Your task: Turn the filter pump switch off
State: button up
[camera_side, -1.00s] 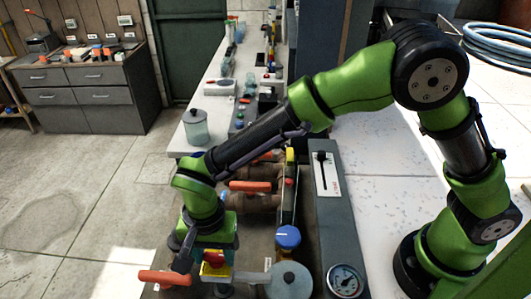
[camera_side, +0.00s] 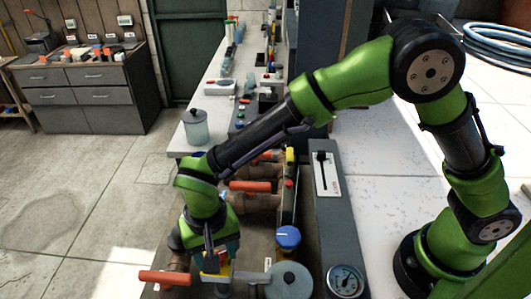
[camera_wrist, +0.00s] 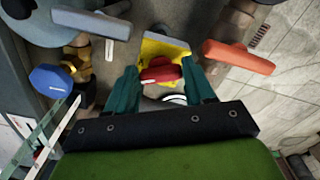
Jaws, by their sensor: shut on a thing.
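A red rotary knob (camera_wrist: 163,73) on a yellow plate (camera_wrist: 163,46) shows in the wrist view; it looks like the filter pump switch, though no label can be read. My gripper (camera_wrist: 162,82) has its two teal fingers on either side of the knob and is shut on it. In the side view my gripper (camera_side: 214,261) points down at the near end of the pit. Only a bit of the yellow plate (camera_side: 214,276) shows there, and the fingers mostly hide the knob.
An orange valve handle (camera_side: 165,278) lies close left of my gripper, and a grey round lid (camera_side: 289,281) close right. A blue knob (camera_side: 288,237), another orange handle (camera_side: 250,186) and a grey panel with a gauge (camera_side: 345,281) stand nearby.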

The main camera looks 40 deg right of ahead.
jog(key=n, duration=0.6)
jog(key=shift+d, duration=0.15)
jog(key=n, duration=0.6)
jog(key=shift+w+d+n, duration=0.1)
jog(key=shift+n, duration=0.2)
jog(key=o, duration=1)
jog(key=shift+o, duration=0.2)
notch_tip(320, 180, up, 17)
